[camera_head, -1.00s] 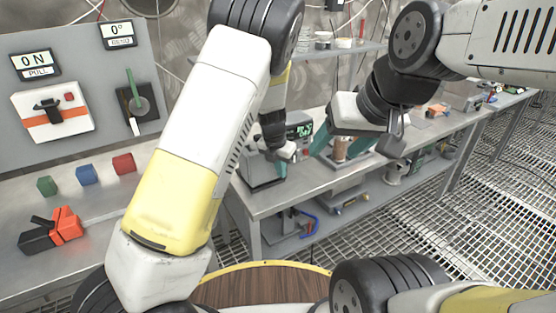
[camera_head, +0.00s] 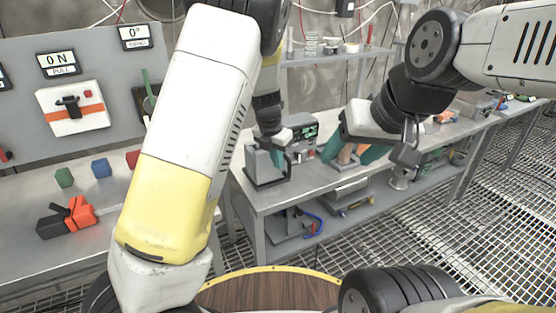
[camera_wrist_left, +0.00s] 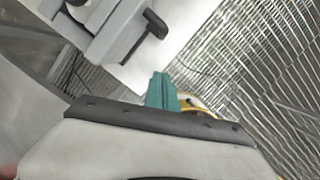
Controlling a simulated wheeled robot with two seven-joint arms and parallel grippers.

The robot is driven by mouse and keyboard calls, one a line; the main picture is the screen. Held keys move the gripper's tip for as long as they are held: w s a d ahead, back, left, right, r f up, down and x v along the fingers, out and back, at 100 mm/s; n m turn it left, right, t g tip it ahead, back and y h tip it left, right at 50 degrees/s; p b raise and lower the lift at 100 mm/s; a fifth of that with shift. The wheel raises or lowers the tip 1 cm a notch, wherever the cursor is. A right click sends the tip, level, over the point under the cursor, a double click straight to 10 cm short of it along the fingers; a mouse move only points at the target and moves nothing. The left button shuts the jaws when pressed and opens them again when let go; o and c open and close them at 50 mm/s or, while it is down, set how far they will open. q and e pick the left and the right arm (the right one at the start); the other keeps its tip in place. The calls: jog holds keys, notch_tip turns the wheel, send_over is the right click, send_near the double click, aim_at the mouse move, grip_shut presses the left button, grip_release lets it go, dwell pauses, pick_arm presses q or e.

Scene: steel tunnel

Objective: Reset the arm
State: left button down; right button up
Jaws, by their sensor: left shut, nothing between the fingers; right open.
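My left arm reaches up and over from the lower left in the head view. My left gripper (camera_head: 278,157) hangs fingers down beside the grey device on the workbench. Its teal fingers are together and empty, and they also show in the left wrist view (camera_wrist_left: 161,91). My right gripper (camera_head: 352,153) is in the head view, further right, with its teal fingers spread apart. A brown object shows between and behind them; I cannot tell whether they touch it. The robot's right arm comes in from the upper right.
A grey panel with a lever switch (camera_head: 72,108) stands at left. Green (camera_head: 64,177) and blue (camera_head: 101,168) cubes and an orange-black tool (camera_head: 67,217) lie on the left bench. A device with a display (camera_head: 300,140) stands on the middle bench. Grated floor (camera_head: 470,235) is clear at right.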

pick_arm(q)
jog(key=s+a+r+m+h, duration=0.1)
jog(key=s+a+r+m, duration=0.4)
jog(key=s+r+m, duration=0.25)
jog(key=s+a+r+m+h, duration=0.2)
jog(key=s+a+r+m, duration=0.2)
jog(key=s+r+m, duration=0.3)
jog(key=s+a+r+m+t+y, duration=0.1)
jog(key=s+a+r+m+t, duration=0.1)
jog(key=s+m, duration=0.4)
jog(key=s+a+r+m+t+y, duration=0.1)
jog(key=s+a+r+m+t, duration=0.1)
jog(key=s+a+m, duration=0.3)
jog(key=shift+s+r+m, duration=0.7)
jog(key=shift+s+m, duration=0.2)
jog(key=shift+m, duration=1.05)
